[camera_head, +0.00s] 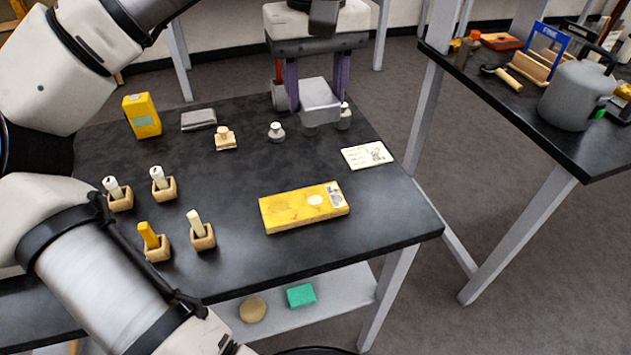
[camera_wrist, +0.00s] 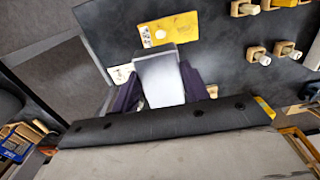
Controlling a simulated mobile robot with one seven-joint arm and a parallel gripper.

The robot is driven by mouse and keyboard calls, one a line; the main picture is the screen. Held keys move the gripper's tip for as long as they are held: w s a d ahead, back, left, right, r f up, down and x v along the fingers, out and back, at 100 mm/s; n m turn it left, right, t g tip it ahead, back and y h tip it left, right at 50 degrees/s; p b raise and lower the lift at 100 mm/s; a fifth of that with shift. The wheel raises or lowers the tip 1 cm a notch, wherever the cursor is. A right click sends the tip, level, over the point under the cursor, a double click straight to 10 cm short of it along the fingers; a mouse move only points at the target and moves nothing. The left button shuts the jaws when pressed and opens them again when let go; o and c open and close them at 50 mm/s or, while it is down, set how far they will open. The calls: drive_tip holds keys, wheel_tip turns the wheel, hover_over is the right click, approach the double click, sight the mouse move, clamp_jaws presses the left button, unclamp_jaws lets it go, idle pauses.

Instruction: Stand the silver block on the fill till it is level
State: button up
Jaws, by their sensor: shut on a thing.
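The silver block (camera_head: 320,103) is held between the two dark purple fingers of my gripper (camera_head: 318,91) at the table's far edge. It hangs apart from the yellow slab. In the wrist view the block (camera_wrist: 160,79) shows as a pale grey face between the fingers (camera_wrist: 160,91). The yellow slab (camera_head: 285,212) lies flat near the table's front right. A pale round patch (camera_head: 314,200), which looks like the fill, is on its top. The slab (camera_wrist: 182,29) and patch (camera_wrist: 160,34) also show in the wrist view. I cannot tell whether the patch is level.
Small metal weights (camera_head: 275,132) stand near the block, one partly behind it. A yellow box (camera_head: 142,116), a grey slab (camera_head: 198,120) and several wooden holders (camera_head: 157,248) occupy the left. A printed card (camera_head: 367,154) lies right. The table is clear around the yellow slab.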

sight(316, 202)
wheel_tip(316, 202, down, 19)
drive_tip(key=shift+s+r+p, duration=0.1)
drive_tip(key=shift+r+p, duration=0.1)
drive_tip(key=shift+p, duration=0.15)
drive_tip(key=shift+f, duration=0.2)
drive_tip(key=o, duration=1.2)
drive_tip(key=shift+r, duration=0.1)
drive_tip(key=shift+r, duration=0.1)
wheel_tip(316, 202, up, 12)
drive_tip(key=shift+r, duration=0.1)
idle(2.3)
